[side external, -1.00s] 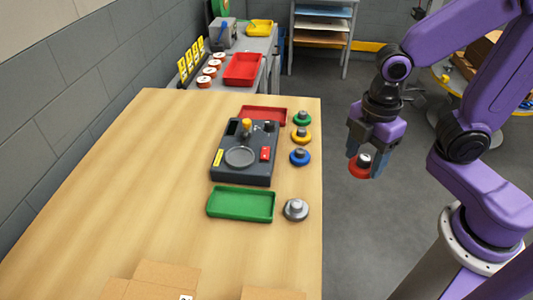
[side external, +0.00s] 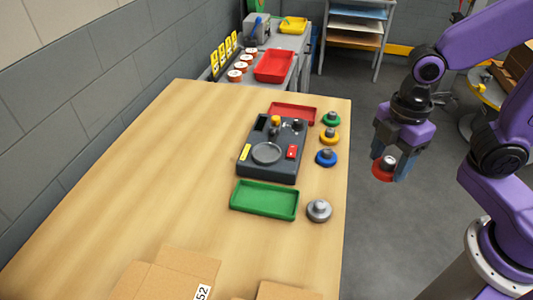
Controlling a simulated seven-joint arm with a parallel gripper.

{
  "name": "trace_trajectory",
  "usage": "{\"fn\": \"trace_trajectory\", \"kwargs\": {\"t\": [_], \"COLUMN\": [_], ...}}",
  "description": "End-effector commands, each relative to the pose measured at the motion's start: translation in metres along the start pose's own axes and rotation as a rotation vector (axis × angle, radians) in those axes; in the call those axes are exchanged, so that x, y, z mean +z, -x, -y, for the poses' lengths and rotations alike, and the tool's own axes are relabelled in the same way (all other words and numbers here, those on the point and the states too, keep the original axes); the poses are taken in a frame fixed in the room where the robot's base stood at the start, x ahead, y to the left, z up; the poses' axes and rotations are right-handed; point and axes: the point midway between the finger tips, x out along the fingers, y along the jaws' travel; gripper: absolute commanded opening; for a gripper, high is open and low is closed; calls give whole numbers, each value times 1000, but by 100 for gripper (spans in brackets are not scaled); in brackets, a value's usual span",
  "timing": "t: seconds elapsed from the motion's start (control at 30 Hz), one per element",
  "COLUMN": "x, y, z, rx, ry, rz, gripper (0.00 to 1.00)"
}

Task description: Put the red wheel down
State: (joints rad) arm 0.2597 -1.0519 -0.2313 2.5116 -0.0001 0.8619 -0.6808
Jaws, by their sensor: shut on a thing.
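The red wheel (side external: 382,172) has a pale metal hub and hangs between the fingers of my gripper (side external: 389,168). My gripper is shut on it and holds it in the air to the right of the wooden table (side external: 150,190), past the table's right edge. On the table's right side stand a green wheel (side external: 331,119), a yellow wheel (side external: 329,136), a blue wheel (side external: 326,158) and a grey wheel (side external: 319,210), in a column. Part of the red wheel is hidden by the fingers.
A dark machine (side external: 271,152) with a round plate stands left of the wheels. A red tray (side external: 293,112) lies behind it and a green tray (side external: 264,200) in front. Cardboard boxes (side external: 175,275) sit at the near edge. The table's left side is clear.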

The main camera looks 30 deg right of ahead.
Motion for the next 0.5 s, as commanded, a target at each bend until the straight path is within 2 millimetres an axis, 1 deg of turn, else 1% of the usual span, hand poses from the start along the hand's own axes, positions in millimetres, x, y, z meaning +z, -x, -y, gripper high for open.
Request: {"fn": "trace_trajectory", "kwargs": {"t": [0.17,0.3,0.5], "x": [-25,-48,-72], "y": [16,30,44], "z": [-28,-56,-90], "rx": [1,1,1], "ry": [-10,-19,-29], "rz": [-2,-2,-1], "gripper": [28,28,28]}}
